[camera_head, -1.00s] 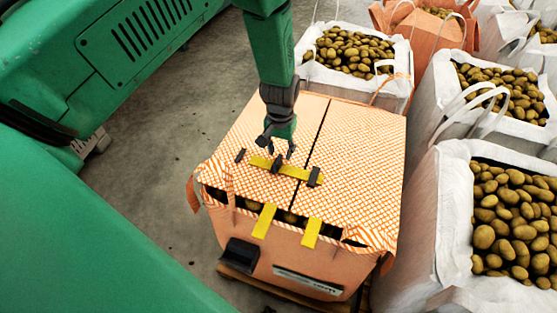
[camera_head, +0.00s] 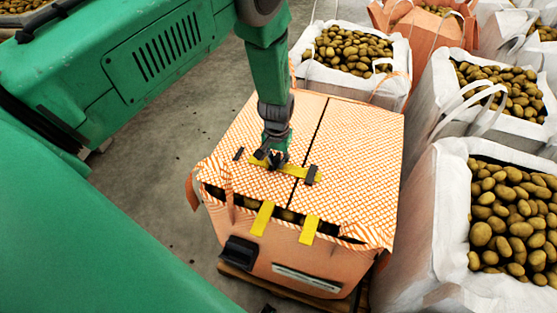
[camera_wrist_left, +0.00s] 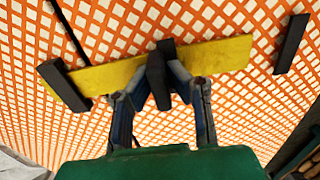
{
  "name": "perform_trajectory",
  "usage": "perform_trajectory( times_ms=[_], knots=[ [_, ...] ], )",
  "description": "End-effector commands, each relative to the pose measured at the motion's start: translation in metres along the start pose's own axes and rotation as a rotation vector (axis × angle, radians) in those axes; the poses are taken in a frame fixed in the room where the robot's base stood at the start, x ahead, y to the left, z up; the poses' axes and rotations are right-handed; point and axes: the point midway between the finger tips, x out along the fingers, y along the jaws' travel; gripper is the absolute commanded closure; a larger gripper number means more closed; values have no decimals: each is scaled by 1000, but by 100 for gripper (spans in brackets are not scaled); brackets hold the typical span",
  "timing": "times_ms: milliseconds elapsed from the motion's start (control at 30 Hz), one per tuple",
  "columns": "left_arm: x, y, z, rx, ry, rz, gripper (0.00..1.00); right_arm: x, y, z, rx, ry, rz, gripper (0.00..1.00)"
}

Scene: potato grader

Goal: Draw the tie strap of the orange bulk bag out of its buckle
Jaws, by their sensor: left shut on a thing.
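The orange bulk bag (camera_head: 352,150) stands in the middle of the head view, its chequered top flaps lying over the potatoes. The yellow tie strap (camera_head: 296,172) lies across the seam between the flaps, its right part at a black buckle (camera_head: 312,174). In the left wrist view the strap (camera_wrist_left: 220,57) runs from the buckle (camera_wrist_left: 62,86) at left to a free-looking end at right. My left gripper (camera_head: 272,160) is low over the strap. Its fingers (camera_wrist_left: 160,85) are shut on a dark tab (camera_wrist_left: 161,72) standing at mid-strap. My right gripper is not in view.
A dark bar (camera_head: 239,154) lies on the flap left of the strap. Two yellow straps (camera_head: 262,218) hang at the front edge. White potato bags (camera_head: 418,215) stand close at right and behind.

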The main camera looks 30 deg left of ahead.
Motion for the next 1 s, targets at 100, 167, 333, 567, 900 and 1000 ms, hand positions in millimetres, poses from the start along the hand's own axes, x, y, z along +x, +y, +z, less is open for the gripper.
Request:
perform_trajectory(
  times_ms=[100, 167, 333, 567, 900, 1000],
  knots=[
    [0, -9, 0, -4, -2, 11, 100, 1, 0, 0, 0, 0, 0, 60],
    [0, -23, 0, -5, -2, 11, 100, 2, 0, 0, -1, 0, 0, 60],
    [0, -58, 0, -4, -2, 11, 100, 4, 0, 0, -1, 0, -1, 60],
    [0, -72, 0, 0, -2, 6, 100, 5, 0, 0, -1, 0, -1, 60],
    [0, -74, 1, -1, -2, 6, 67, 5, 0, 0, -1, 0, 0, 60],
    [0, -74, 0, -1, -2, 8, 67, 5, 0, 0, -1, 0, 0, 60]
  ],
)
